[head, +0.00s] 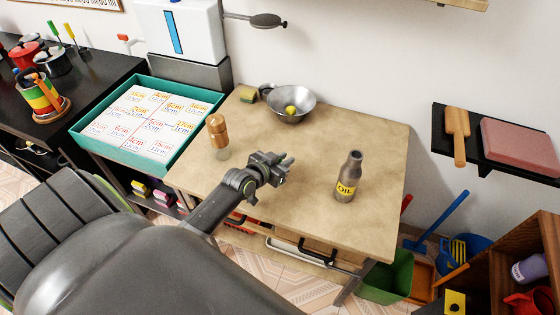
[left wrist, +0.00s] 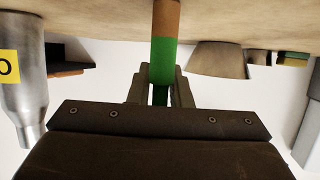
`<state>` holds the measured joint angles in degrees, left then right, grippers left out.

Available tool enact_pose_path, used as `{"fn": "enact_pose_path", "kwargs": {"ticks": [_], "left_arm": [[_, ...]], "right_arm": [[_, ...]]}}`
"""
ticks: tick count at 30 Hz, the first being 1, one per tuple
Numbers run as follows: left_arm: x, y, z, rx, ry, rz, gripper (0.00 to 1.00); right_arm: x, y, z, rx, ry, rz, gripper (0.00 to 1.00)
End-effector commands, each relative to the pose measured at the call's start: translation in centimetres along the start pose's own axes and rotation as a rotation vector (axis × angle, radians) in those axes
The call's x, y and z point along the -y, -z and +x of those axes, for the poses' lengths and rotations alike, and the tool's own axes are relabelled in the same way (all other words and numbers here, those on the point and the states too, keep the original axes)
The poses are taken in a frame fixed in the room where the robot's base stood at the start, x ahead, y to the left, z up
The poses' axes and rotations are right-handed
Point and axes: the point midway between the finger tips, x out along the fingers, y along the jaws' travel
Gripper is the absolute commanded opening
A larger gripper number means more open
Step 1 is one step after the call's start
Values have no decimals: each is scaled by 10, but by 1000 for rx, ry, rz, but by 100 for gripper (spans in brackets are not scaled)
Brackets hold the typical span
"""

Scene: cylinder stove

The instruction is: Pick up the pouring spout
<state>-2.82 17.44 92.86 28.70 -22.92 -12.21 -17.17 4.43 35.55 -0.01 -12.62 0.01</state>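My left gripper (head: 286,163) is low over the middle of the table in the head view, between the pepper mill and the oil bottle. In the left wrist view, which is upside down, a slim green and brown piece (left wrist: 165,48) stands between the fingers of my left gripper (left wrist: 163,85). It fills most of the gap, but whether the fingers press on it is unclear. It may be the pouring spout; in the head view the gripper hides it. The dark oil bottle (head: 347,177) stands upright to the right, and its yellow label (left wrist: 8,67) shows in the wrist view. My right gripper is out of view.
The wooden table (head: 300,215) is mostly bare. A copper-topped pepper mill (head: 218,135) stands left of the gripper. A teal tray (head: 184,152) is at the left.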

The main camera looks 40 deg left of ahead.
Motion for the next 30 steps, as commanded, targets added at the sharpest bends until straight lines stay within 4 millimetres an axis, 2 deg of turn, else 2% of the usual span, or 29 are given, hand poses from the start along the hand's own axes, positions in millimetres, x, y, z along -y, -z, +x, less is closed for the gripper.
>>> {"fn": "enact_pose_path", "kwargs": {"ticks": [17, 20, 30], "left_arm": [[0, 0, -1, 6, 0, -1, 0], [0, 9, -5, 3, -1, 2, 0], [0, 68, -28, -2, 0, 4, 0]], "right_arm": [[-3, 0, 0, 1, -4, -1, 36], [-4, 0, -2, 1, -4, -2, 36], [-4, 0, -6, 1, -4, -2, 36]]}}
